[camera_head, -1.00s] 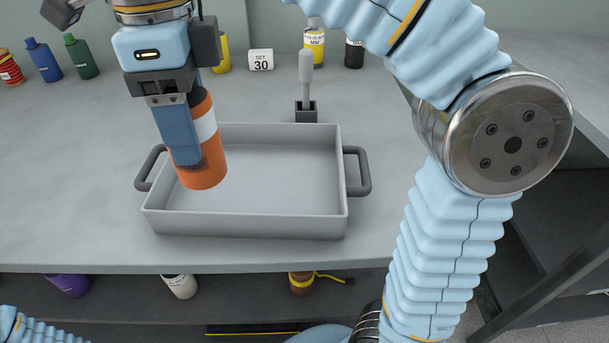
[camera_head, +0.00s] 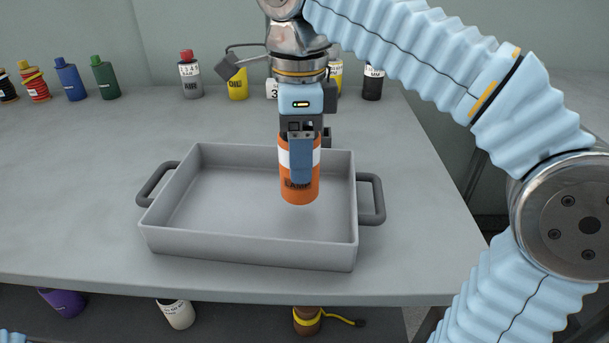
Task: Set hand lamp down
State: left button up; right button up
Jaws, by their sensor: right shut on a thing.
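The hand lamp (camera_head: 299,192) is an orange cylinder with a white band and dark lettering low on its side. My right gripper (camera_head: 301,165) is shut on it, with one finger across its front. The lamp is upright over the right part of a grey tray (camera_head: 250,252). Its bottom seems to be above the tray floor, but I cannot tell the gap exactly. My left gripper is out of view.
The tray has dark side handles (camera_head: 373,200) and stands on a grey table (camera_head: 60,215). Several bottles, including a green one (camera_head: 104,78), line the back. The table left of the tray is clear.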

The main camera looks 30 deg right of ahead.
jog(key=f, duration=0.1)
jog(key=d+f+b, duration=0.1)
jog(key=f, duration=0.1)
jog(key=shift+f, duration=0.25)
jog(key=shift+w+f, duration=0.1)
jog(key=shift+f, duration=0.2)
jog(key=shift+f, duration=0.1)
jog(key=o, duration=1.2)
jog(key=shift+c, duration=0.2)
notch_tip(320, 180, up, 11)
jog(key=p, duration=0.4)
jog(key=shift+r+p, duration=0.2)
jog(key=shift+p, duration=0.1)
jog(key=shift+r+p, duration=0.35)
jog(key=shift+r, duration=0.1)
